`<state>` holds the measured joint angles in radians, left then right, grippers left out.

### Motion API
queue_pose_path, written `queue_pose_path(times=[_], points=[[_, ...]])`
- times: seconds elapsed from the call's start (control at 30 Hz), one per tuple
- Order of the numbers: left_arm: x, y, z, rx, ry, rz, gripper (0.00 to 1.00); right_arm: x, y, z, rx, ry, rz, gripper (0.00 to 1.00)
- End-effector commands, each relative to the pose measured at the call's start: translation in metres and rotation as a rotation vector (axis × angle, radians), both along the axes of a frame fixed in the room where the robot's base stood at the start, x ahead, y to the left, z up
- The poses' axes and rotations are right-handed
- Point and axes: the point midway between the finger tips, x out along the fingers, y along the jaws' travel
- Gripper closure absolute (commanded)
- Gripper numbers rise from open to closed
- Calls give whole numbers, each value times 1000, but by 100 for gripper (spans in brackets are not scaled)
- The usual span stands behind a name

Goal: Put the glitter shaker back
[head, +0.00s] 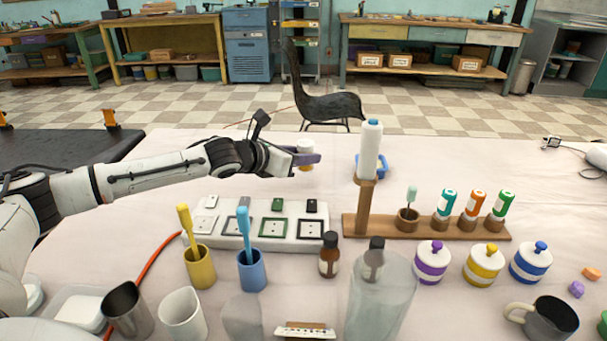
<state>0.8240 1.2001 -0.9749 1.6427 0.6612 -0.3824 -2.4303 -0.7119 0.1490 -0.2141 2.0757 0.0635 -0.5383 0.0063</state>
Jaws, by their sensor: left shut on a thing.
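My left gripper (306,159) reaches in from the left above the far middle of the table. It is shut on a small container with a white top and amber lower part (305,147), which looks like the glitter shaker. The purple-grey fingers hide part of it. A wooden rack (425,229) stands to its right and nearer. The rack bears a tall white bottle (370,150) on a post and several holders with teal (445,203), orange (474,204) and green-marked (502,203) tubes. My right gripper is not in view.
A blue dish (382,168) lies behind the white bottle. A white stamp tray (220,229), yellow cup (200,268), blue cup (252,272), brown bottle (329,259) and clear jar (380,305) stand nearer. Lidded pots (432,265) are at right. The far right table is mostly clear.

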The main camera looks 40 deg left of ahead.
Motion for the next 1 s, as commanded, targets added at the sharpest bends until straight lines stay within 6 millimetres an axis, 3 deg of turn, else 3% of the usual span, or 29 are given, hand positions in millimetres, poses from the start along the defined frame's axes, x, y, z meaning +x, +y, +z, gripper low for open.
queue_pose_path(times=[0.23,0.6,0.63,0.73,1.0], points=[[0,-1,-36,-3,2,-2,83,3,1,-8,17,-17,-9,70],[0,0,-38,-1,2,0,83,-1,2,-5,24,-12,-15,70],[0,0,-38,-1,2,0,65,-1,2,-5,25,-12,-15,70],[0,0,-38,-1,2,0,50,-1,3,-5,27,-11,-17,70],[0,0,-38,-1,1,-1,50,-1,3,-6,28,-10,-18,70]])
